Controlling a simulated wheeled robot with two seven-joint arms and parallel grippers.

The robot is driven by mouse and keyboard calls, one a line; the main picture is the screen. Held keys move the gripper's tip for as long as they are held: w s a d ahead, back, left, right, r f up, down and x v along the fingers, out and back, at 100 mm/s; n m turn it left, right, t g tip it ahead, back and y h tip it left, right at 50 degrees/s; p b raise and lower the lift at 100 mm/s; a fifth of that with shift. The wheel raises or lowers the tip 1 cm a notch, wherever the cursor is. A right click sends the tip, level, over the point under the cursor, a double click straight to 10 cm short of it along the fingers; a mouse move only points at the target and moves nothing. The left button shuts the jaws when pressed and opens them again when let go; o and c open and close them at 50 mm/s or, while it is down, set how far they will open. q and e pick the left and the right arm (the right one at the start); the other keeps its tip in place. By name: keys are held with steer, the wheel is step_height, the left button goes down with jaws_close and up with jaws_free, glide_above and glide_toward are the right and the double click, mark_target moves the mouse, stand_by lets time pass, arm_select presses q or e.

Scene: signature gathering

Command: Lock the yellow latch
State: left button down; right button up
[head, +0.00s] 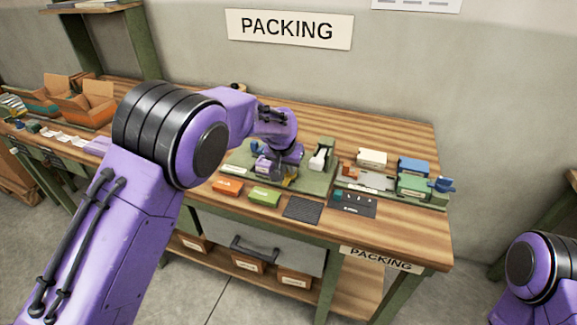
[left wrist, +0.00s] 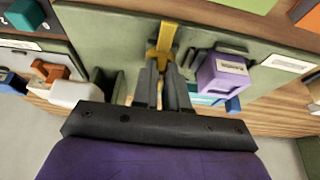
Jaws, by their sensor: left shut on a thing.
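The yellow latch (left wrist: 166,38) stands out from a green board (left wrist: 110,38) in the left wrist view. My left gripper (left wrist: 160,72) is shut on the latch, with its dark fingertips on either side of the latch's lower part. In the head view the left gripper (head: 284,174) is over the green board on the bench, and a small bit of yellow shows beside it. My own wrist hides most of the latch there. My right gripper is out of view; only part of the right arm shows at the lower right.
A purple labelled block (left wrist: 222,75) is close beside the fingers. Orange (head: 228,186) and green (head: 264,196) boxes lie at the bench's front. A dark ridged mat (head: 303,208) is to their right. White (head: 372,158) and blue (head: 414,167) boxes stand further right.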

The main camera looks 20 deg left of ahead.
arm_select(q)
steer(key=shift+r, duration=0.1)
steer(key=m+p, duration=0.1)
steer(key=m+h+p, duration=0.1)
steer(key=m, duration=0.1)
steer(key=shift+w+a+r+m+h, duration=0.1)
steer(key=shift+a+m+h, duration=0.2)
steer(key=m, duration=0.1)
steer(key=m+p, duration=0.1)
steer(key=shift+w+a+m+g+h, duration=0.15)
steer(key=shift+a+m+g+h, duration=0.15)
steer(key=shift+m+h, duration=0.1)
steer(key=m+p, duration=0.1)
steer(key=m, duration=0.1)
steer(key=shift+w+m+g+h, duration=0.15)
steer(key=shift+m+g+h, duration=0.25)
steer(key=m, duration=0.1)
steer(key=m+g, duration=0.1)
steer(key=m, duration=0.1)
steer(key=m+h, duration=0.1)
steer(key=shift+w+a, duration=0.2)
steer(key=shift+w, duration=0.1)
steer(key=shift+w+m+g+b, duration=0.2)
steer(key=shift+m+g, duration=0.3)
steer(key=shift+m, duration=0.6)
steer(key=shift+w+m+g+b, duration=0.1)
steer(key=shift+m+g+b, duration=0.3)
steer(key=shift+m, duration=0.7)
steer(key=c, duration=1.2)
jaws_free()
